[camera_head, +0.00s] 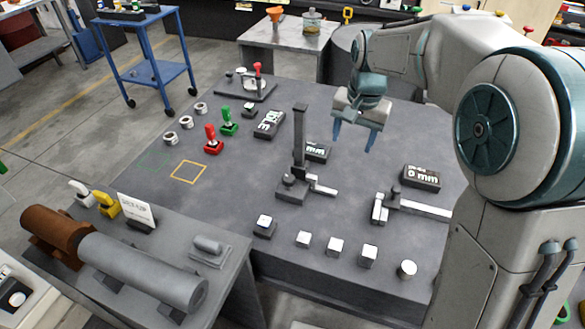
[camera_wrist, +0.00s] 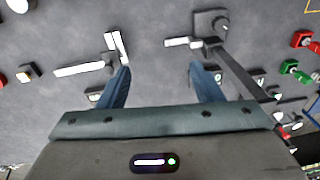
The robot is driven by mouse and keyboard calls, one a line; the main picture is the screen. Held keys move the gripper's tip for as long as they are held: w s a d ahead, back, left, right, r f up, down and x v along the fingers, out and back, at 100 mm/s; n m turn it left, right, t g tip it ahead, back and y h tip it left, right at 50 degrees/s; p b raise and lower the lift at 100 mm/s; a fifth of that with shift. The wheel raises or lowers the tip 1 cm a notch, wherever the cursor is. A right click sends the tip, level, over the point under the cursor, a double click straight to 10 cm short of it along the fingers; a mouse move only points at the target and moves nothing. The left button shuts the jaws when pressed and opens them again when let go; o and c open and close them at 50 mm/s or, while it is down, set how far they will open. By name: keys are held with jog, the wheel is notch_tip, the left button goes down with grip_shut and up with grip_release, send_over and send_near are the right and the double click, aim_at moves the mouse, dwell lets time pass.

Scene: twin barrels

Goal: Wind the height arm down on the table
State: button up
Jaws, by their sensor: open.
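The height gauge stands on the table (camera_head: 240,170), with a dark upright column (camera_head: 300,140) on a dark base (camera_head: 291,188). Its pale height arm (camera_head: 322,187) sticks out to the right, low on the column; whether it touches the table I cannot tell. My gripper (camera_head: 353,147) is open and empty, above the table, to the right of the column and higher than the height arm. In the wrist view the space between its fingers (camera_wrist: 158,70) shows bare table.
A dark readout (camera_head: 317,151) stands behind the height gauge. A caliper-like slide (camera_head: 420,207) and a readout marked 0 mm (camera_head: 421,178) are at the right. Several small blocks line the front edge. Red (camera_head: 212,140) and green (camera_head: 228,122) stamp-like handles stand at the left.

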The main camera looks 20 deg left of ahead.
jog(key=w+a+f, duration=0.4)
jog(key=a, duration=0.4)
jog(key=g, duration=0.1)
send_near(288, 178)
jog(key=shift+m+h, duration=0.4)
jog(key=f, duration=0.3)
jog(key=f+p, duration=0.1)
jog(key=f, duration=0.5)
jog(key=shift+a, duration=0.3)
jog(key=c, duration=1)
